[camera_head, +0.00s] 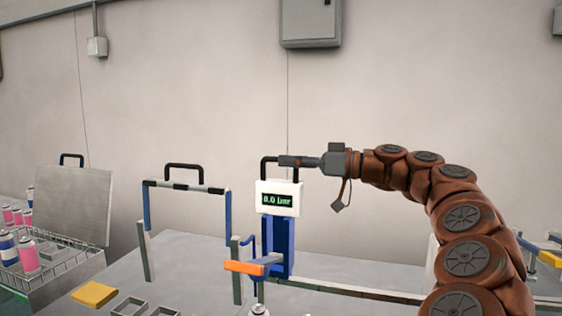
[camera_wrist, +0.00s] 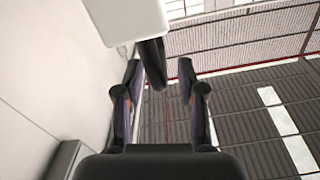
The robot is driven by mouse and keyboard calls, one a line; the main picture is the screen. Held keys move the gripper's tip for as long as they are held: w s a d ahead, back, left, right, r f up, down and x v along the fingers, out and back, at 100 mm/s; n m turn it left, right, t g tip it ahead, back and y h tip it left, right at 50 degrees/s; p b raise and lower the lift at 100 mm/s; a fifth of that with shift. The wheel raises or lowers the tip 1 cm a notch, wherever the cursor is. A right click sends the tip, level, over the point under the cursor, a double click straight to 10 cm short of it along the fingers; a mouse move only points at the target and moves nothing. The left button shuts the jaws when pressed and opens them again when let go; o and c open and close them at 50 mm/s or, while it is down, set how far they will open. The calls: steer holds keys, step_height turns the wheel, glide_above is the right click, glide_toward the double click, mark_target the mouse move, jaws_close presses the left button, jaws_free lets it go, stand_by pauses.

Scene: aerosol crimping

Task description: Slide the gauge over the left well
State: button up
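The gauge (camera_head: 278,198) is a white box with a green "0.0 bar" display, above a blue upright (camera_head: 278,245). A black loop handle (camera_head: 268,162) rises from its top. My gripper (camera_head: 283,161) reaches in from the right at the height of this handle. In the wrist view my gripper (camera_wrist: 160,78) has its two fingers apart, with the black handle bar (camera_wrist: 153,65) between them and gaps visible. The white gauge box (camera_wrist: 125,18) shows above it. Two small grey rectangular frames (camera_head: 129,306) (camera_head: 163,312) at the bottom may be the wells; I cannot tell.
An orange-ended lever (camera_head: 245,267) stands before the gauge. A blue-and-grey frame with a black handle (camera_head: 184,187) stands to its left. A yellow block (camera_head: 94,294) lies on the table. A wire basket (camera_head: 62,270) with cans and a raised grey lid (camera_head: 73,205) is at far left.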

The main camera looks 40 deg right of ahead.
steer(key=v, duration=0.8)
steer(key=shift+s+d, duration=0.2)
steer(key=shift+s, duration=0.15)
